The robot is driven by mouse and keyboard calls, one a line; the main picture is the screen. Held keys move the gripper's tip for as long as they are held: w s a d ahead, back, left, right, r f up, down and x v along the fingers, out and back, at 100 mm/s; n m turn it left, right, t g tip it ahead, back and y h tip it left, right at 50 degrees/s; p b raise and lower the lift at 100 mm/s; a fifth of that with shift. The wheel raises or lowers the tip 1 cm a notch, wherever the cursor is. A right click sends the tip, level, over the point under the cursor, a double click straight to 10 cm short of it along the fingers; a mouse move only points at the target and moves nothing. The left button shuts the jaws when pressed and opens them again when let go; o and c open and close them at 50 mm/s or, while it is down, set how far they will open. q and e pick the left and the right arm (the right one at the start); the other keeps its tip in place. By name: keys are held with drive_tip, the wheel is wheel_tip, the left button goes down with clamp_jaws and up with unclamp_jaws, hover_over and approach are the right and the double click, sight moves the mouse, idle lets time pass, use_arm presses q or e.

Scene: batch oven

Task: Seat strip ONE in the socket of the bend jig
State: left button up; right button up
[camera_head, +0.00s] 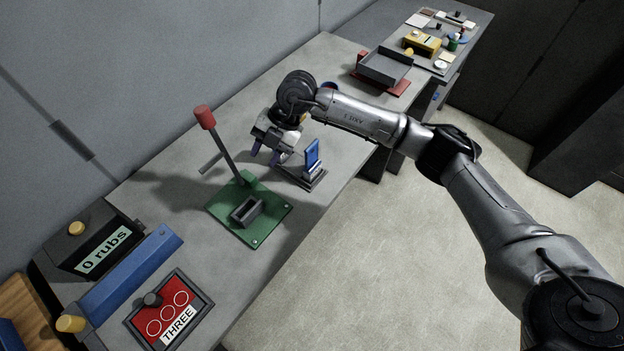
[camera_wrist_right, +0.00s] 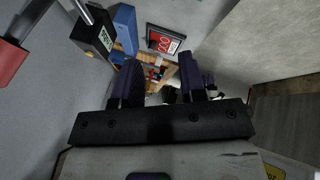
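A green plate (camera_head: 226,222) carries a grey open-topped socket block (camera_head: 247,211) and a tilted lever with a red knob (camera_head: 204,117); it looks like the bend jig. A blue upright piece (camera_head: 312,153) stands on a small dark grey base (camera_head: 311,182) right of the lever. I cannot read a label, so cannot tell whether it is strip ONE. My right gripper (camera_head: 265,155) is just left of this piece, apart from it, above the table. In the right wrist view its two dark purple fingers (camera_wrist_right: 160,84) are spread with nothing gripped between them. My left gripper is not in view.
A grey tray (camera_head: 386,66) and a cluttered second table (camera_head: 475,30) are farther back. The lever stands left of my gripper.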

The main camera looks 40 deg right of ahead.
sight(312, 146)
drive_tip(key=w+d+m+g+h+b, duration=0.15)
drive_tip(key=d+m+h, duration=0.35)
drive_tip(key=d, duration=0.9)
drive_tip(key=shift+n+h, duration=0.4)
drive_tip(key=shift+h, duration=0.3)
drive_tip(key=f, duration=0.5)
drive_tip(key=shift+s+d+f+b, duration=0.15)
drive_tip(key=shift+s+f+b, duration=0.15)
drive_tip(key=shift+f+b, duration=0.1)
drive_tip(key=shift+f, duration=0.95)
wheel_tip(312, 146, down, 4)
drive_tip(key=shift+f, duration=0.1)
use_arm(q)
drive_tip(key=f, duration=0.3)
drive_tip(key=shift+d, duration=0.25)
use_arm(e)
drive_tip(key=shift+f, duration=0.3)
drive_tip(key=shift+c, duration=0.3)
drive_tip(key=c, duration=0.6)
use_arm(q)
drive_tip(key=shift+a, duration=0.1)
use_arm(e)
clamp_jaws()
